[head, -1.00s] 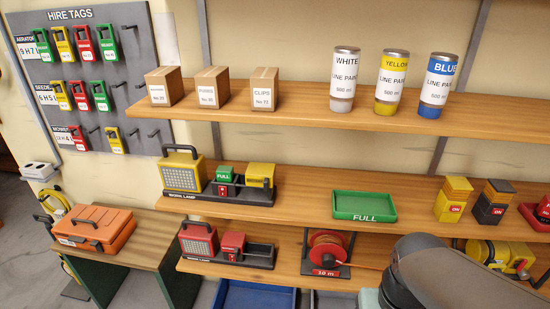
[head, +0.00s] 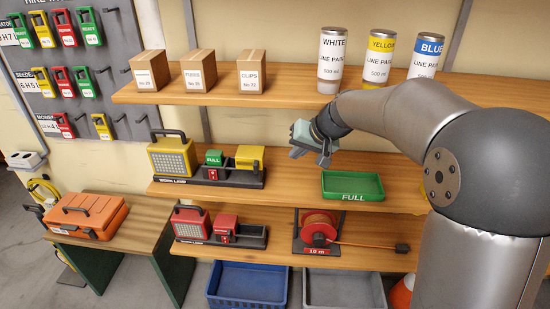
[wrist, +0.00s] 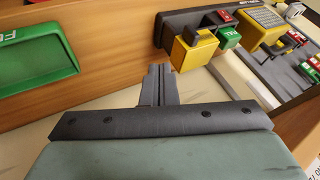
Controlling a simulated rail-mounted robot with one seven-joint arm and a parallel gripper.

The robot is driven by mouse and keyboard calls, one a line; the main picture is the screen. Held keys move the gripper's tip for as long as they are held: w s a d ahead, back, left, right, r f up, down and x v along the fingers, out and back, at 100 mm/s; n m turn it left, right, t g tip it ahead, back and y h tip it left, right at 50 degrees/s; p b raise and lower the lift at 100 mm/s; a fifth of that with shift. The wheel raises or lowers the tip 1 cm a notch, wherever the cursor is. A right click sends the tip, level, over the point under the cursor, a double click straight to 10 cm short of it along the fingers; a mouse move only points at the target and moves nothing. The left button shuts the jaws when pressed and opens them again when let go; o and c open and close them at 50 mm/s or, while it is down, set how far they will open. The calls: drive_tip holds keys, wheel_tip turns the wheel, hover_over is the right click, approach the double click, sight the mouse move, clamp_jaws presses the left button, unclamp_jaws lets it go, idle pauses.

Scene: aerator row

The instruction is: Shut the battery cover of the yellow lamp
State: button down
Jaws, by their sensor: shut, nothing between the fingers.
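The yellow lamp (head: 172,158) stands at the left of the middle shelf on a dark base labelled WORK LAMP. A green FULL battery block (head: 214,158) sits in the base over a red part. The yellow cover (head: 250,157) is at the base's right end, apart from the lamp body, so the green block is exposed. The wrist view shows the cover (wrist: 194,50), battery block (wrist: 229,36) and lamp (wrist: 264,22) beyond the fingers. My gripper (head: 324,160) is shut and empty, right of the cover and above the shelf, touching neither; its fingers (wrist: 159,72) are together.
A green FULL tray (head: 352,197) is on the middle shelf, below and right of my gripper. The upper shelf (head: 280,97), with boxes and paint cans, overhangs. A red lamp (head: 190,224) and cable reel (head: 318,230) are below. Shelf between cover and tray is clear.

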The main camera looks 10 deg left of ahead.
sight(250, 160)
drive_tip(key=w+a+f+p, duration=0.3)
drive_tip(key=a+f, duration=0.4)
drive_tip(key=a, duration=0.1)
drive_tip(key=shift+w+a+f, duration=0.3)
drive_tip(key=shift+a+f, duration=0.05)
